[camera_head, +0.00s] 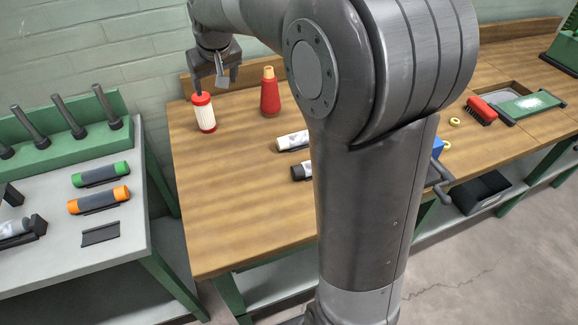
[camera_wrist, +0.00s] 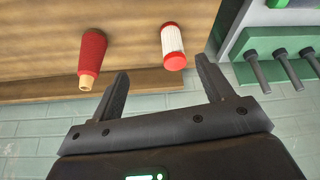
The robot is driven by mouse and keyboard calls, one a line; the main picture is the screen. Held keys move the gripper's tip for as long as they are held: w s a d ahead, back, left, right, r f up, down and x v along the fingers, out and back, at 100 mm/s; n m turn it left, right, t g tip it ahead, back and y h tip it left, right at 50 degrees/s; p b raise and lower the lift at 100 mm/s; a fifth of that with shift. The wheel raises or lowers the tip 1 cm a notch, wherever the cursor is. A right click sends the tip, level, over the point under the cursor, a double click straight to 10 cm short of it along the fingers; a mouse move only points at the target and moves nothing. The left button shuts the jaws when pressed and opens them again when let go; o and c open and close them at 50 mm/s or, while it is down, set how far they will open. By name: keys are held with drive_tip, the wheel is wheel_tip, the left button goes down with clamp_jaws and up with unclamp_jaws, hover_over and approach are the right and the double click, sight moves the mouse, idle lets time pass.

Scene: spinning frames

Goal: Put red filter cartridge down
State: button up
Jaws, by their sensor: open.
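The red filter cartridge (camera_head: 203,112) has red ends and a white pleated middle. It stands upright on the left back part of the wooden workbench (camera_head: 215,215). My gripper (camera_head: 213,85) is just above and behind it in the head view. In the wrist view the cartridge (camera_wrist: 173,46) lies beyond the open fingers of my gripper (camera_wrist: 163,80), nearer the right finger. The fingers look empty and apart from it.
A red cone-shaped spool or bottle (camera_head: 270,92) stands right of the cartridge. Two dark-and-white cylinders (camera_head: 292,141) lie near my arm. A grey side table (camera_head: 125,235) at left holds green (camera_head: 100,175) and orange (camera_head: 98,200) cylinders. The bench's front left is clear.

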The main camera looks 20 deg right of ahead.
drive_tip(key=s+d+r+m, duration=0.1)
drive_tip(key=s+d+r, duration=0.1)
drive_tip(key=s, duration=0.6)
drive_tip(key=s+d+r, duration=0.1)
drive_tip(key=s+d, duration=0.1)
drive_tip(key=s, duration=0.7)
drive_tip(key=s+d+f, duration=0.1)
drive_tip(key=s+f, duration=0.1)
drive_tip(key=s, duration=0.5)
drive_tip(key=s+d+f+m, duration=0.1)
drive_tip(key=s+f, duration=0.1)
drive_tip(key=s, duration=0.6)
drive_tip(key=shift+s+d+f+t+h, duration=0.15)
drive_tip(key=shift+d+f+t+h, duration=0.15)
drive_tip(key=shift+d+f+t, duration=0.1)
